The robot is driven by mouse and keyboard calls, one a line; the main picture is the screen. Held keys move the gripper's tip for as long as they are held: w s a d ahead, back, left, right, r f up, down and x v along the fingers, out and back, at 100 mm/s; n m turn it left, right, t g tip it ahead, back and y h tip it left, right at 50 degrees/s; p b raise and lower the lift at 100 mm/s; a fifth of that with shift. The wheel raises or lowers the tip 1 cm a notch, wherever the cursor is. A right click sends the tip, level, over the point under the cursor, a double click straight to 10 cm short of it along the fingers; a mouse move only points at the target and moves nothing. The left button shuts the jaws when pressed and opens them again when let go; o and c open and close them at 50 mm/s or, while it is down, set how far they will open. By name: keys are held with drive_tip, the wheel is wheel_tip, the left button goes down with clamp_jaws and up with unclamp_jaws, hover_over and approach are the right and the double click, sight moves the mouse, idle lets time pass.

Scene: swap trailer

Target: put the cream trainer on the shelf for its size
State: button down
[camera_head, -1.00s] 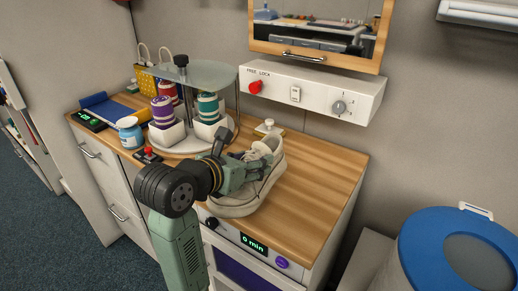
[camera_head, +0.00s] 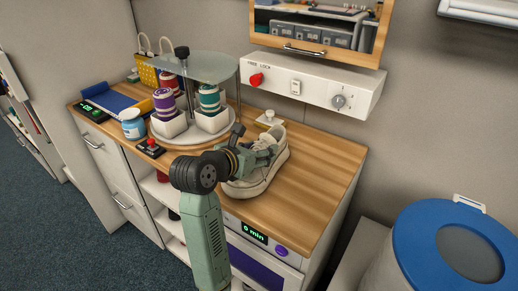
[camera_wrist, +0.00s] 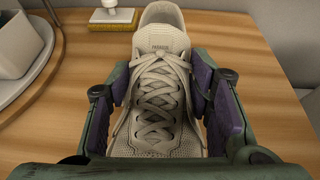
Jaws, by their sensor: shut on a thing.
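The cream trainer (camera_head: 264,168) is at the right part of the wooden counter (camera_head: 318,170), sole down, its heel toward the wall. My gripper (camera_head: 262,157) reaches it from the left front and is shut across its sides. In the wrist view the trainer (camera_wrist: 160,95) stands between the two purple-padded fingers (camera_wrist: 163,95), laces up, toe toward me. Its toe end is partly hidden by my gripper. I cannot tell whether the sole touches the counter. No shelf marked with sizes is readable here.
A red-button box (camera_head: 150,148) sits at the counter's front edge. A white control panel (camera_head: 310,87) hangs behind. A blue-lidded bin (camera_head: 420,246) stands at right.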

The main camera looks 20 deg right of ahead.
drive_tip(key=shift+f, duration=0.15)
drive_tip(key=c, duration=0.8)
unclamp_jaws()
drive_tip(key=shift+r, duration=0.3)
drive_tip(key=shift+s+a, duration=0.25)
drive_tip(key=shift+a, duration=0.1)
drive_tip(key=b+v, duration=0.3)
drive_tip(key=v, duration=0.8)
drive_tip(key=shift+a, duration=0.1)
drive_tip(key=shift+s, duration=0.1)
drive_tip(key=shift+r, duration=0.1)
